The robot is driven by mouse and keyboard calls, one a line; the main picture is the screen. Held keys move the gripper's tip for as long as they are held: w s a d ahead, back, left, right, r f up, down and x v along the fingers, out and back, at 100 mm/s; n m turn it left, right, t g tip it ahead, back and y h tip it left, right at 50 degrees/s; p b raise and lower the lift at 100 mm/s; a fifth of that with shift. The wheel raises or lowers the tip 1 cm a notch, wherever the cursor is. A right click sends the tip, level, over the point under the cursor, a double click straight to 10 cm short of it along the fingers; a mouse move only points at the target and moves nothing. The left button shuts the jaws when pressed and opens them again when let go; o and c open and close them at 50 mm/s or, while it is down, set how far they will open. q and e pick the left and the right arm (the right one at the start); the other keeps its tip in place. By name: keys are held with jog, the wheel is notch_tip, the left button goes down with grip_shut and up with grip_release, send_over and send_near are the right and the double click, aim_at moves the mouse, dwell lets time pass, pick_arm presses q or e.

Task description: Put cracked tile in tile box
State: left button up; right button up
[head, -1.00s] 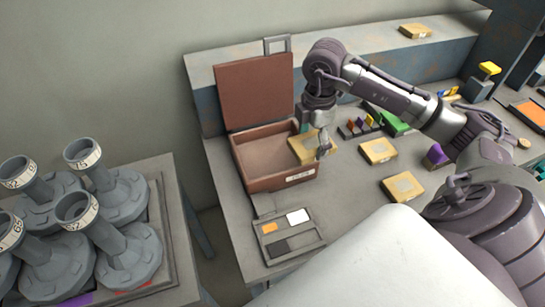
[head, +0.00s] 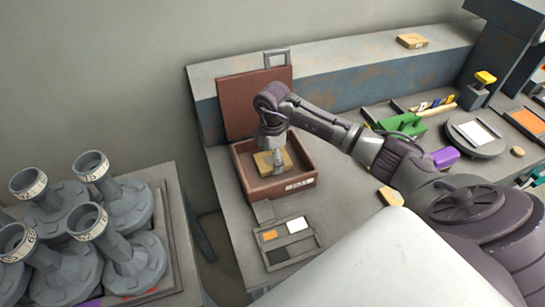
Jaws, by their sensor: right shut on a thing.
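The tile box (head: 301,184) is a reddish-brown open case with its lid (head: 240,103) raised at the back, on the left part of the workbench. My right gripper (head: 278,168) reaches down into the box from above. It is shut on a yellowish tile (head: 264,164), which is inside the box outline. The gripper covers part of the tile, and I cannot tell whether the tile touches the box floor. No crack can be made out at this size. My left gripper is not in view.
A grey tray with coloured patches (head: 288,241) lies in front of the box. Another yellowish tile (head: 390,196) lies to the right, and one (head: 412,41) is on the back ledge. Grey flanged pieces (head: 130,258) crowd a table at left.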

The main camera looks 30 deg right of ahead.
jog(key=shift+f, duration=0.5)
jog(key=o, duration=1.3)
jog(key=shift+f, duration=0.15)
jog(key=shift+r, duration=0.65)
notch_tip(320, 180, up, 11)
jog(key=shift+r+b, duration=0.1)
jog(key=shift+b, duration=1.05)
jog(key=shift+s, duration=0.1)
